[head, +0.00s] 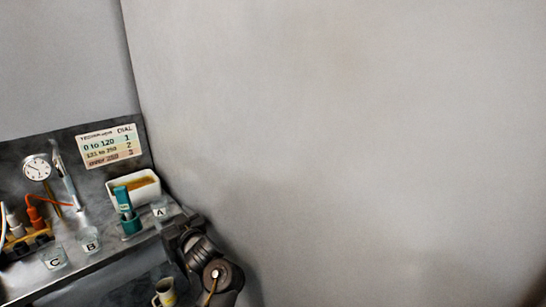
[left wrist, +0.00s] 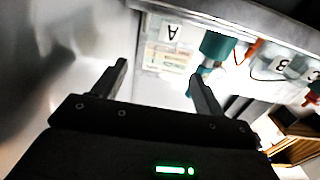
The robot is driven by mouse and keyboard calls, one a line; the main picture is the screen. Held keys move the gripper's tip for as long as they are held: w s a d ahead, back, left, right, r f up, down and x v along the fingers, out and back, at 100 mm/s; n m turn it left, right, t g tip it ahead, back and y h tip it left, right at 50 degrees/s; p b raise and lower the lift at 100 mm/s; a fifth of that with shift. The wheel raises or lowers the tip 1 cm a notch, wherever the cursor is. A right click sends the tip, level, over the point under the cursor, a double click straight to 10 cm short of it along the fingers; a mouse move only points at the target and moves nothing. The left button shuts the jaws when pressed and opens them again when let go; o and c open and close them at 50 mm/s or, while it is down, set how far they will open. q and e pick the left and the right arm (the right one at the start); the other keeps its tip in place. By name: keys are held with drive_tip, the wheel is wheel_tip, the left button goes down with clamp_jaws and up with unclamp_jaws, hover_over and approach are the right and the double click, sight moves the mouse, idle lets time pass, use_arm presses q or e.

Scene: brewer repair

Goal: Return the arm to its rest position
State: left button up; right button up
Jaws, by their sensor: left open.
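My left gripper (head: 178,236) shows at the front right corner of the bench, with my dark arm below it. In the left wrist view its two fingers (left wrist: 158,85) are apart with nothing between them, so it is open and empty. That view is turned over; the bench edge, the label A and a teal item (left wrist: 217,45) lie beyond the fingertips. My right gripper is not in view.
The grey bench (head: 120,254) carries clear containers labelled A (head: 160,211), B (head: 91,240) and C (head: 54,259), a teal device (head: 124,200), a white tray (head: 151,196) and a gauge (head: 37,167). A dial sign (head: 110,146) is behind. A cup (head: 165,292) stands lower. A bare wall (head: 350,130) fills the right.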

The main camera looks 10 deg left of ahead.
use_arm(q)
drive_tip(key=s+d+f+m+t+h, duration=0.1)
drive_tip(key=s+d+f+m+h, duration=0.4)
drive_tip(key=f, duration=0.3)
drive_tip(key=s+d+f+m+h, duration=0.3)
drive_tip(key=s+d+f+h, duration=0.2)
drive_tip(key=f+h, duration=0.15)
drive_tip(key=s+d+f+m+g+h, duration=0.1)
drive_tip(key=s+d+f+m+g, duration=0.15)
drive_tip(key=s, duration=0.65)
drive_tip(key=s+d+f+m+g+h, duration=0.1)
drive_tip(key=s+d+f+g, duration=0.2)
drive_tip(key=s, duration=0.6)
drive_tip(key=s+d+f+m+g+h, duration=0.2)
drive_tip(key=s+f+g, duration=0.1)
drive_tip(key=s, duration=0.6)
wheel_tip(320, 180, down, 22)
drive_tip(key=s+a+f+g, duration=0.1)
drive_tip(key=s+a+f, duration=0.1)
drive_tip(key=s+f, duration=0.6)
drive_tip(key=s+a+f+p, duration=0.1)
drive_tip(key=s+a+f, duration=0.1)
drive_tip(key=s+f, duration=0.7)
drive_tip(key=shift+s+g+y+p, duration=0.25)
drive_tip(key=shift+g+y+p, duration=0.1)
drive_tip(key=shift+y, duration=0.1)
